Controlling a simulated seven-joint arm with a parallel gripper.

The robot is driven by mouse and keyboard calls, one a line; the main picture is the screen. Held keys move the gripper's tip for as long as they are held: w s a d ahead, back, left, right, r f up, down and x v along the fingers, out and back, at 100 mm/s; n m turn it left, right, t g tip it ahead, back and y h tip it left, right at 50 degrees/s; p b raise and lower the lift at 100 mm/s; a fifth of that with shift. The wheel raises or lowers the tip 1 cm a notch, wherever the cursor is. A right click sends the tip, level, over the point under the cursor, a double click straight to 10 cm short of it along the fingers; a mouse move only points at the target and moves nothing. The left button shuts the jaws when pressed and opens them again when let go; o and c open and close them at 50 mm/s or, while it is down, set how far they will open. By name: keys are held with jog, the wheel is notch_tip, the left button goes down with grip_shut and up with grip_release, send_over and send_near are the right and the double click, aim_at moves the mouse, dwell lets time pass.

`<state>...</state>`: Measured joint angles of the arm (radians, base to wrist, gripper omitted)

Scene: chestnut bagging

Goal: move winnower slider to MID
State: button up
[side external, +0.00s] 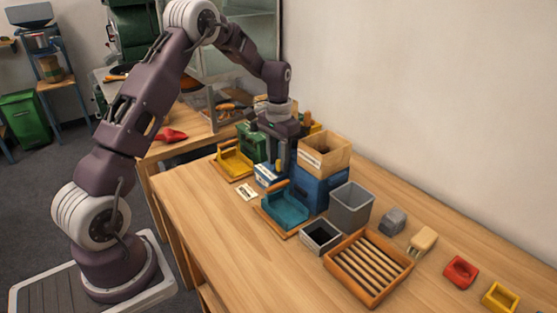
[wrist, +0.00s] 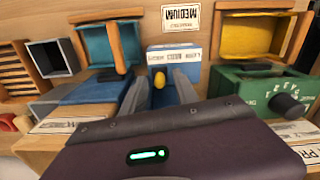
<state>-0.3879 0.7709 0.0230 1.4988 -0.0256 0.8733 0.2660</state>
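The winnower's slider is a yellow knob (wrist: 159,79) in front of a small blue box with a white label strip (wrist: 174,56) in the wrist view. The label's print is upside down and too small to read surely, so I cannot tell which mark the knob is at. My gripper (wrist: 160,92) has its two grey fingers apart, one on each side of the knob, with gaps showing. In the side view my gripper (side external: 279,165) points down behind the small blue box (side external: 266,175), next to the winnower's large blue body (side external: 320,187).
A wooden hopper box (side external: 325,153) tops the blue body. Nearby stand a teal tray (side external: 285,207), a yellow tray (side external: 235,160), a green box with a black dial (wrist: 287,105), a grey bin (side external: 350,205) and a slatted wooden tray (side external: 340,275). The table's front left is clear.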

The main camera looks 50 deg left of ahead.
jog(key=shift+f, duration=0.2)
grip_shut()
dwell(1.3)
